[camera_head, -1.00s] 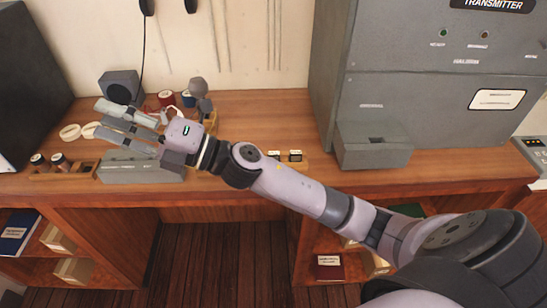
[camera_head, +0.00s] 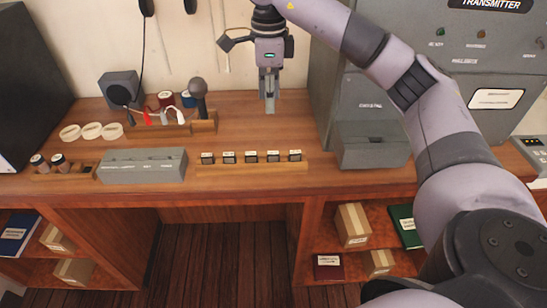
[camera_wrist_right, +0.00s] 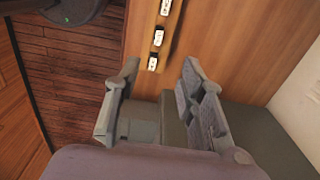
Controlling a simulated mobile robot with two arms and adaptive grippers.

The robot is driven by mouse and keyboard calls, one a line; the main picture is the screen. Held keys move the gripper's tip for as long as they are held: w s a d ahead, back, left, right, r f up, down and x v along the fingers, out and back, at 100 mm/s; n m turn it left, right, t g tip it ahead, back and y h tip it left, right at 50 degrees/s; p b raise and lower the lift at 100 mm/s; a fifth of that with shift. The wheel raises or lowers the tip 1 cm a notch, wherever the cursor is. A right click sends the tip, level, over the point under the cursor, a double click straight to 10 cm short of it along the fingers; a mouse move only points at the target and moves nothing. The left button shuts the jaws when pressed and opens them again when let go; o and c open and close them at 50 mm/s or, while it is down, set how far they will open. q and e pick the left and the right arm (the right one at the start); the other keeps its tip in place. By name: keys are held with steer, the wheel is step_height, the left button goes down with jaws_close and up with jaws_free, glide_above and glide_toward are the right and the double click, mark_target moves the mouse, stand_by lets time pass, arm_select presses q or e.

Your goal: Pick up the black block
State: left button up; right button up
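Several small black blocks with white labels stand in a row in a low wooden rack (camera_head: 252,168) on the desk; one is the middle black block (camera_head: 250,157). I cannot tell which one is meant. My right gripper (camera_head: 269,106) points down above the desk, behind and above the rack, touching nothing. In the right wrist view its fingers (camera_wrist_right: 160,78) are apart with nothing between them. White labelled tops of blocks (camera_wrist_right: 158,38) show there beyond the fingertips. My left gripper is not in view.
A grey box (camera_head: 372,150) stands right of the rack, against the transmitter cabinet (camera_head: 440,60). A long grey box (camera_head: 142,166) is at left. Behind it are a wooden tool holder (camera_head: 165,125), a dark speaker (camera_head: 120,88) and pale rings (camera_head: 92,131). Desk behind the rack is clear.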

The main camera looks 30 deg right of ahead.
glide_above(275, 152)
steer(key=a, duration=0.1)
steer(key=f, duration=1.1)
steer(key=shift+w+f, duration=0.3)
steer(key=shift+f, duration=0.05)
steer(key=f, duration=0.1)
steer(key=f+p, duration=0.1)
steer(key=f, duration=0.1)
steer(key=d+f+p, duration=0.1)
steer(key=f, duration=0.1)
steer(key=shift+s, duration=0.4)
steer(key=shift+f, duration=0.25)
steer(key=shift+c, duration=0.4)
jaws_close()
